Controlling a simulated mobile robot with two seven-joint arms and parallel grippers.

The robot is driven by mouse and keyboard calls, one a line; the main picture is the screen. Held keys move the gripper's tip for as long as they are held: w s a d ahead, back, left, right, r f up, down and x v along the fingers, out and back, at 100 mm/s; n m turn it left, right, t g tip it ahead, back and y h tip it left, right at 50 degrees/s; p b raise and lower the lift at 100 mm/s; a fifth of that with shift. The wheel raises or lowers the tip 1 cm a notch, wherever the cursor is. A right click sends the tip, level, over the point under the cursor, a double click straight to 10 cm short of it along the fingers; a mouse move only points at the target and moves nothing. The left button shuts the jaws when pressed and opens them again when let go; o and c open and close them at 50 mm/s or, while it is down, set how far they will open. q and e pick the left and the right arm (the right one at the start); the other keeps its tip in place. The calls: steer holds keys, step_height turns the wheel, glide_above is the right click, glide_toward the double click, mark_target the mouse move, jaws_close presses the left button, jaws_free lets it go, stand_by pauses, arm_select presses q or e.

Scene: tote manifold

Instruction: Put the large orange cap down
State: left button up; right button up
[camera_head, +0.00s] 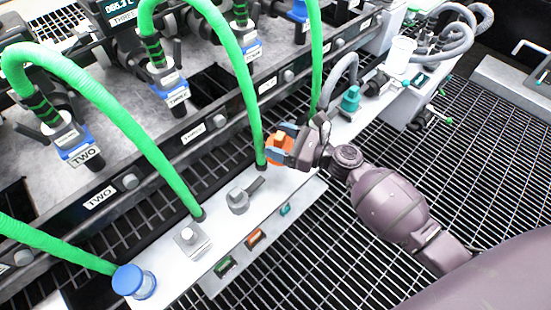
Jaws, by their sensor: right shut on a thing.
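The large orange cap (282,139) is between the fingers of my right gripper (284,146), which is shut on it. The gripper holds it over the white manifold panel, close to the lower end of a green hose. Whether the cap touches the panel or hose is hard to tell. My right arm comes in from the lower right. My left gripper does not show.
Several green hoses (154,153) arch down to the white manifold panel (165,262). A grey valve handle (243,194), a blue-capped fitting (134,281) and a teal fitting (350,98) stand along it. A lower ledge carries small green (226,265) and orange (255,238) pieces. Grating lies below.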

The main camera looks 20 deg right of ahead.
step_height(320, 180, down, 7)
steer(key=b, duration=0.3)
steer(key=shift+f, duration=0.4)
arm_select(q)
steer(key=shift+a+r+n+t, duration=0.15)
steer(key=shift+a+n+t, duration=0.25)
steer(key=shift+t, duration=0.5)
arm_select(e)
steer(key=shift+r, duration=0.1)
steer(key=o, duration=1)
steer(key=shift+f, duration=0.2)
steer(key=shift+r, duration=0.15)
